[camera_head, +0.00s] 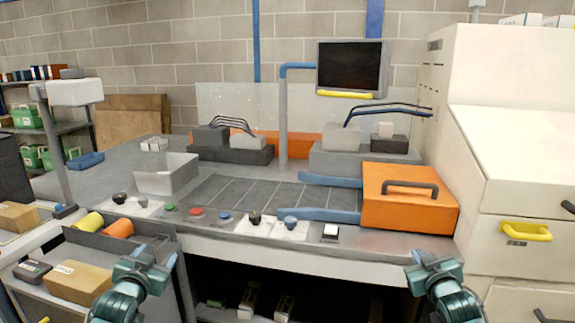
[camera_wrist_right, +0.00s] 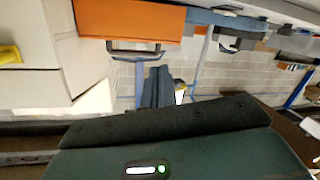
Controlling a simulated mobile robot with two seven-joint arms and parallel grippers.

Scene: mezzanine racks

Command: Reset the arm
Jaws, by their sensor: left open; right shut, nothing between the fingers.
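My left gripper (camera_head: 148,262) is at the lower left in the head view, in front of the bench and near a cardboard box. It is open, with nothing seen in it. My right gripper (camera_head: 432,260) is at the lower right, in front of the bench edge and below the orange box. It is shut and empty. Both arms come up from the bottom of the picture, roughly level with each other. The right wrist view is turned upside down, with a dark green part of my own arm across its bottom.
An orange box (camera_head: 409,202) with a dark handle stands on the bench's right end; it also shows in the right wrist view (camera_wrist_right: 130,18). A white cabinet (camera_head: 500,170) stands close on the right.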

